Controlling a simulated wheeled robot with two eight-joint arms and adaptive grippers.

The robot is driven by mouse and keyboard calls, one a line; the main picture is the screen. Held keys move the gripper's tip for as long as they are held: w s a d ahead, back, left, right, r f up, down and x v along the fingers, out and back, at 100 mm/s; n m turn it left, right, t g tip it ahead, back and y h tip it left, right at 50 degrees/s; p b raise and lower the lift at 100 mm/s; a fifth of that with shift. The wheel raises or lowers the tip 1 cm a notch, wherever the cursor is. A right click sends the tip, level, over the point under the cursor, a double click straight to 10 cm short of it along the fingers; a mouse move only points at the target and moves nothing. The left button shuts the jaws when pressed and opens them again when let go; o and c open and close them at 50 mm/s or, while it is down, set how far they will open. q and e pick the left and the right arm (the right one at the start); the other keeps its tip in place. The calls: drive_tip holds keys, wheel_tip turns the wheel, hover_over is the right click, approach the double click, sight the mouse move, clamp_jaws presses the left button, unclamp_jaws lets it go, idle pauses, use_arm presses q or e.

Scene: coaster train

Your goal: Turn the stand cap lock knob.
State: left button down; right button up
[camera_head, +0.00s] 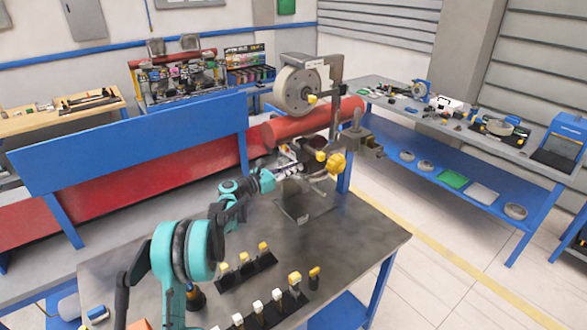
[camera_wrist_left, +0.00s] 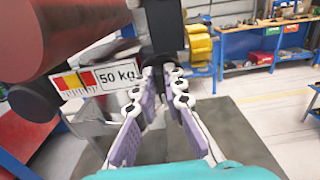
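A grey stand with a wheel (camera_head: 298,90) and a red cylinder stands on the table's far side. A large yellow lobed knob (camera_head: 337,163) is on its right side, and smaller yellow knobs (camera_head: 320,155) (camera_head: 312,99) sit nearby. I cannot tell which one is the stand cap lock knob. A yellow lobed part (camera_wrist_left: 200,50) shows right of the fingers in the left wrist view. My left gripper (camera_head: 288,170) is at the stand, left of the large knob. In the wrist view its purple-padded fingers (camera_wrist_left: 160,85) are apart, with a dark post between or just beyond them. Contact is unclear.
The grey table (camera_head: 350,240) has bare room to the right. Black racks with yellow-topped and white-topped pieces (camera_head: 245,272) stand at its front. The red cylinder (camera_head: 315,122) and a "50 kg" label (camera_wrist_left: 118,75) are close to the gripper. A blue workbench (camera_head: 440,160) stands behind right.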

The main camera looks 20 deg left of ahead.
use_arm(q)
drive_tip(key=shift+m, duration=0.3)
drive_tip(key=m+b, duration=0.2)
drive_tip(key=m, duration=0.4)
drive_tip(key=m+b, duration=0.2)
drive_tip(key=m, duration=0.4)
drive_tip(key=d+f+m+b, duration=0.1)
drive_tip(key=m+b, duration=0.1)
drive_tip(key=m, duration=0.3)
drive_tip(key=shift+s+f+m, duration=0.1)
drive_tip(key=shift+s+m, duration=0.25)
drive_tip(key=shift+m, duration=0.05)
idle(0.4)
drive_tip(key=c, duration=1.6)
unclamp_jaws()
drive_tip(key=shift+a, duration=0.1)
